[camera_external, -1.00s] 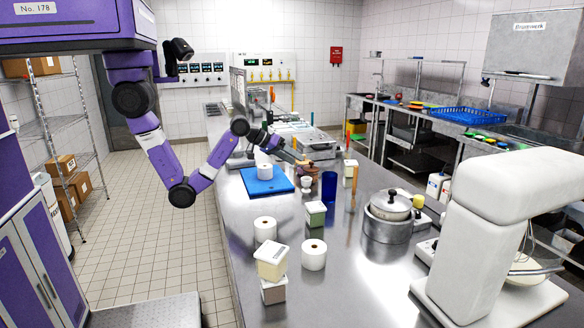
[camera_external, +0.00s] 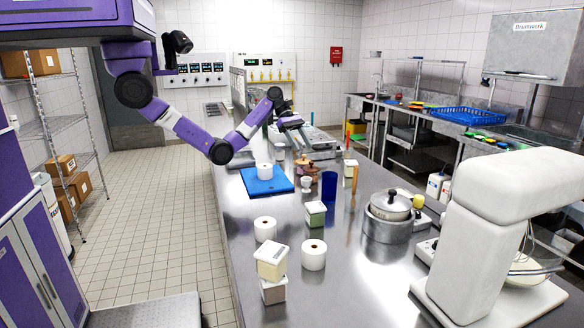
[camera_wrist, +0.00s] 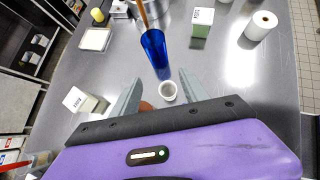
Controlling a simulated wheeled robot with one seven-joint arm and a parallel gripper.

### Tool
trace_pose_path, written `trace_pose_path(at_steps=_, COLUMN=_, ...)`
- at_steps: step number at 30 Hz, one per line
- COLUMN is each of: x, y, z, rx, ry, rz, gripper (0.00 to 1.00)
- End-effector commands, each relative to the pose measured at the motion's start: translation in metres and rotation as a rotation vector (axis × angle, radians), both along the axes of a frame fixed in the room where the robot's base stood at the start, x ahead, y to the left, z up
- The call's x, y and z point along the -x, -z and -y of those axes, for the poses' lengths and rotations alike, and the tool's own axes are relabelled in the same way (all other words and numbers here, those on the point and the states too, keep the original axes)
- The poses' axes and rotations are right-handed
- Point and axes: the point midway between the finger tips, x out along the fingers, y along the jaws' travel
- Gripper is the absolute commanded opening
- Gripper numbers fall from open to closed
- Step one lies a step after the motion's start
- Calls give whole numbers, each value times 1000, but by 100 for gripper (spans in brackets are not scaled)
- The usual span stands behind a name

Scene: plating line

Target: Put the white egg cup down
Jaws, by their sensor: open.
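The white egg cup (camera_external: 306,182) stands upright on the steel counter, left of the blue tumbler. It also shows in the wrist view (camera_wrist: 168,91), where I look down into its open top. My gripper (camera_external: 303,143) is raised above the counter, above and behind the cup in the outside view. In the wrist view its two fingers (camera_wrist: 158,82) are spread wide with nothing held between them. The cup appears between the fingers there but sits lower, apart from them.
The blue tumbler (camera_external: 329,186) stands close to the cup. Brown wooden items (camera_external: 311,170) stand just behind it. A blue board (camera_external: 258,188) with a white roll (camera_external: 264,171) lies to the left. A green-and-white box (camera_external: 316,214) stands in front. A lidded pot (camera_external: 388,224) is at the right.

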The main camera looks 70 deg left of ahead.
Motion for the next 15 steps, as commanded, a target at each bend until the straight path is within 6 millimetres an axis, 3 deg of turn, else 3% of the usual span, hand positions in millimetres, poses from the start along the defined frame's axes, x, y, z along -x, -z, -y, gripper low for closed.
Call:
trace_pose_path(at_steps=9, x=1, y=89, z=0, rx=0, ry=-1, rz=-4, gripper=53)
trace_pose_path(at_steps=15, x=-1, y=121, z=4, rx=-2, ry=2, rz=2, gripper=53)
